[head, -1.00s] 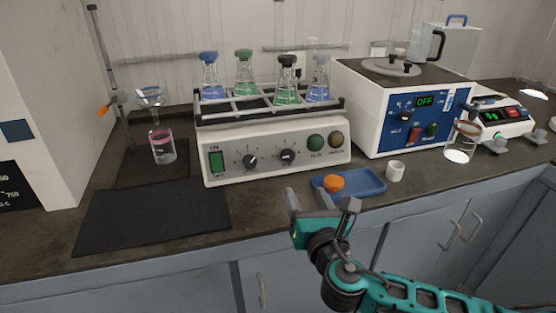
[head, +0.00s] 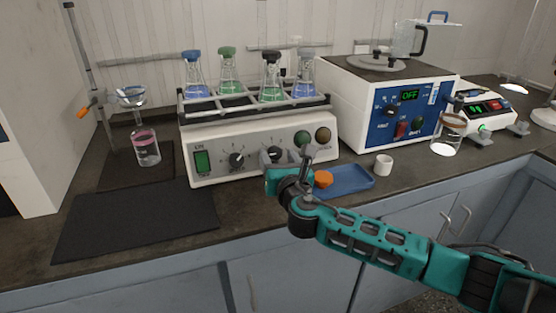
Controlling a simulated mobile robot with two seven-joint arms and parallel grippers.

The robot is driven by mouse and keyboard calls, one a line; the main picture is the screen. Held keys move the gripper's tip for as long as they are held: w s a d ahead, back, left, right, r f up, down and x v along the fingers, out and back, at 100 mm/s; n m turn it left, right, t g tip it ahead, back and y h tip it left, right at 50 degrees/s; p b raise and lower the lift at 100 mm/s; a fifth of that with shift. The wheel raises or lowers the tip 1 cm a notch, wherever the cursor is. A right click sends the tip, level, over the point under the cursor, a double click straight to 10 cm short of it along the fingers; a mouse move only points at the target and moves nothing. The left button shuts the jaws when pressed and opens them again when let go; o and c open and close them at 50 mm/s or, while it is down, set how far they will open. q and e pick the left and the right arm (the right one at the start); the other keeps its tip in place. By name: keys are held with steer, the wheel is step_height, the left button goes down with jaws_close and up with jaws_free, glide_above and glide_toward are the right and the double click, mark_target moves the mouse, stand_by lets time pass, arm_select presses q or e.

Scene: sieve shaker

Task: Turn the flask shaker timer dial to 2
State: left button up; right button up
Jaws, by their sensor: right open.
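The flask shaker (head: 262,167) is a white box with a rack of flasks on top. Its front has a green rocker switch (head: 203,161), a left black dial (head: 236,160) and a right black dial (head: 274,152). I cannot read the labels or tell which dial is the timer. My right gripper (head: 287,159) is open and empty, in front of the panel by the right dial, partly covering it. I cannot tell whether it touches the dial. My left gripper is not in view.
A blue tray (head: 352,182) with an orange cap (head: 323,179) lies close beside my right gripper. A white cup (head: 383,165) and a blue-panelled device (head: 405,115) stand to the right. A dark mat (head: 135,222) lies at the left.

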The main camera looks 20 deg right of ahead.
steer(key=shift+w, duration=0.2)
steer(key=c, duration=1)
